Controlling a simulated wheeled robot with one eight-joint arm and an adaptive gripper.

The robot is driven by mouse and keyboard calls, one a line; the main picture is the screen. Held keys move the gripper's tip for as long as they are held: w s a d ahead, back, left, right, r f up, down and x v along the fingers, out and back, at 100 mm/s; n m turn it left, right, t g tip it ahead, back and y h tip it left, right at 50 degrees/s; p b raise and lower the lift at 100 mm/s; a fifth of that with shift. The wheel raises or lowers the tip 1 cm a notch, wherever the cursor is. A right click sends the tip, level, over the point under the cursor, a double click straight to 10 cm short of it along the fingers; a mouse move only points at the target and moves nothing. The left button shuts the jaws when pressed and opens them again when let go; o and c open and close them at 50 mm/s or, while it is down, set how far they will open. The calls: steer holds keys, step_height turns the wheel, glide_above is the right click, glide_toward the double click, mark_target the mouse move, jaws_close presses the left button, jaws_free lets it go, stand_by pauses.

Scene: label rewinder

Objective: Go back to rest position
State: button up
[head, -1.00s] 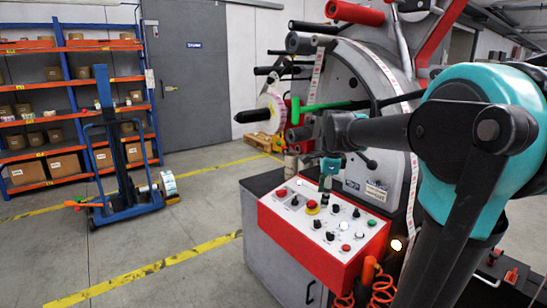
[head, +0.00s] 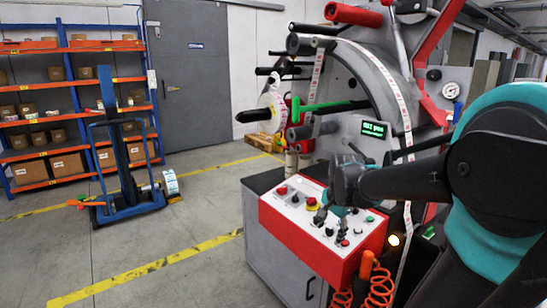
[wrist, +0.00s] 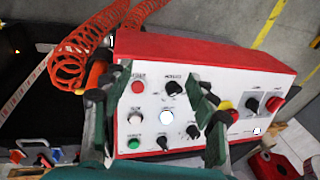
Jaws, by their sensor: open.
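My gripper (wrist: 155,110) is open and empty in the wrist view, its two dark fingers spread apart above the control panel. In the head view my gripper (head: 334,215) is over the panel, partly hidden by my wrist. The label rewinder (head: 365,75) stands behind it, with its label strip running down the front. The red-sided control panel (head: 290,238) has a white face with several knobs and buttons; it also shows in the wrist view (wrist: 225,58). I cannot tell whether a finger touches the panel.
Coiled orange hoses (head: 379,287) hang beside the panel, near my arm. A blue lift trolley (head: 122,165) and an orange-and-blue shelf (head: 63,100) with boxes stand at the left. The floor (head: 185,220) between them and the rewinder is clear.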

steer(key=s+d+f+n+t, duration=0.1)
steer(key=s+f+n, duration=1)
steer(key=s, duration=0.2)
steer(key=shift+d+f, duration=0.2)
steer(key=shift+f, duration=0.2)
steer(key=shift+w, duration=0.1)
steer(key=shift+c, duration=0.6)
stand_by(0.4)
